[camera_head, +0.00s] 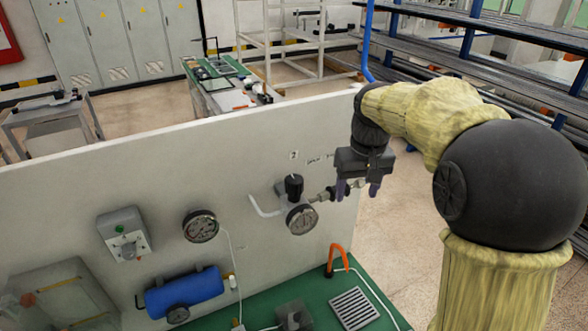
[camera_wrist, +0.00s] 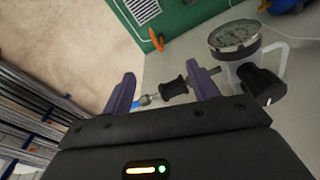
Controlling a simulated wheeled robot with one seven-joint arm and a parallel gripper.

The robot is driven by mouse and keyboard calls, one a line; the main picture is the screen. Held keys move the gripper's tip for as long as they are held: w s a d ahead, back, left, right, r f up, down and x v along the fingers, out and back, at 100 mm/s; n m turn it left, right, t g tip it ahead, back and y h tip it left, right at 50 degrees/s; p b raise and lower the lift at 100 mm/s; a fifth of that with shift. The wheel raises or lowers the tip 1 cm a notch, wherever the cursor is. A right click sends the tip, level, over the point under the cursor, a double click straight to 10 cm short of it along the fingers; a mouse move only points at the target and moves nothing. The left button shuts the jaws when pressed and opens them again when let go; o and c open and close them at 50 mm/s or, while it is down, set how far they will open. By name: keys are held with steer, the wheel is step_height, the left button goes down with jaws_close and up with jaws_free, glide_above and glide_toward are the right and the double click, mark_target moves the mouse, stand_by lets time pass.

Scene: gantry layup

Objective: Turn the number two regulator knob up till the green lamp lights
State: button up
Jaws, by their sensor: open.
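The number two regulator stands on the upright white panel under a small "2" mark. Its black knob (camera_head: 294,186) sits above a round dial gauge (camera_head: 302,219). In the wrist view the knob (camera_wrist: 262,84) is right of the right finger, outside the jaws, and the gauge (camera_wrist: 235,37) is beyond it. My gripper (camera_head: 357,189) is open, right of the regulator, fingers pointing down. In the wrist view a dark fitting (camera_wrist: 172,90) shows between the fingers; contact cannot be told. A grey box (camera_head: 124,233) at left carries a small green lamp (camera_head: 119,229); whether it is lit is unclear.
Another gauge (camera_head: 200,226) is left of the regulator, with a blue cylinder (camera_head: 184,293) below. Open floor lies right of the panel.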

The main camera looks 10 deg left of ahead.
steer(key=w+a+r+n+p, duration=0.2)
steer(key=a+r+n+p, duration=0.1)
steer(key=a+r, duration=0.75)
step_height(320, 180, up, 7)
steer(key=n+g+p, duration=0.1)
steer(key=p, duration=0.1)
glide_above(294, 179)
steer(key=shift+w+r, duration=0.1)
steer(key=shift+r, duration=0.1)
steer(key=shift+f, duration=0.1)
step_height(294, 179, down, 17)
steer(key=shift+f+p, duration=0.1)
steer(key=shift+p, duration=0.55)
steer(key=c, duration=1)
